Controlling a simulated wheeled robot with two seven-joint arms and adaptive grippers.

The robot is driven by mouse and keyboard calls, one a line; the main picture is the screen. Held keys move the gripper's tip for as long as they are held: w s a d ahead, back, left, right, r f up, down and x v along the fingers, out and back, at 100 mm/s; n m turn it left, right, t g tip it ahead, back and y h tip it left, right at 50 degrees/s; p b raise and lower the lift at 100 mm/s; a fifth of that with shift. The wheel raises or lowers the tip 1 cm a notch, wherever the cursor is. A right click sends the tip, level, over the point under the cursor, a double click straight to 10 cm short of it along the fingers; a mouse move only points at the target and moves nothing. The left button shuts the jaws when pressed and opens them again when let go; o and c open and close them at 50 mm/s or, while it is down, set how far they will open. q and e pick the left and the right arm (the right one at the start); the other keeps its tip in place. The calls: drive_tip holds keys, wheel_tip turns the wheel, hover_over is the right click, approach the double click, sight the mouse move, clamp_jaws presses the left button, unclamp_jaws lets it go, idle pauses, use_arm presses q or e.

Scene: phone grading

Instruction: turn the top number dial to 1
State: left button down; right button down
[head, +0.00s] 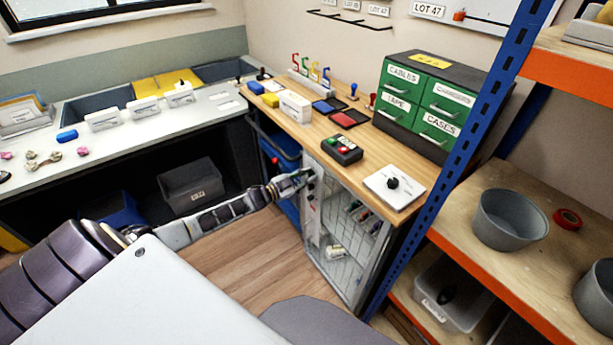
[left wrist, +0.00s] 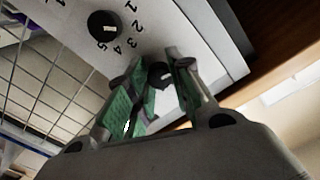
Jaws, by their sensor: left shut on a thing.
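The light dial panel (head: 313,216) is a narrow upright strip on the front of the mesh cabinet under the wooden worktop. My left gripper (head: 306,175) reaches its upper part. In the left wrist view the gripper (left wrist: 158,88) is shut on a black dial (left wrist: 159,73), the one nearer the worktop, with a green-padded finger on each side. That dial's pointer and numbers are hidden. A second black dial (left wrist: 105,26) is clear of the fingers, with a white mark and printed numbers around it. My right gripper is not in view.
The mesh cabinet door (head: 345,245) is beside the panel and the wooden worktop (head: 330,115) is just above. A blue shelf upright (head: 447,165) stands to the right. A grey bin (head: 190,187) sits under the white bench. Open floor (head: 250,248) lies in front.

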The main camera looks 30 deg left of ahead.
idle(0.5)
use_arm(q)
drive_tip(key=c, duration=1.2)
unclamp_jaws()
drive_tip(key=shift+c, duration=0.2)
drive_tip(key=v, duration=1.2)
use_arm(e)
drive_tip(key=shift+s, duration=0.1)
use_arm(q)
drive_tip(key=shift+f, duration=0.1)
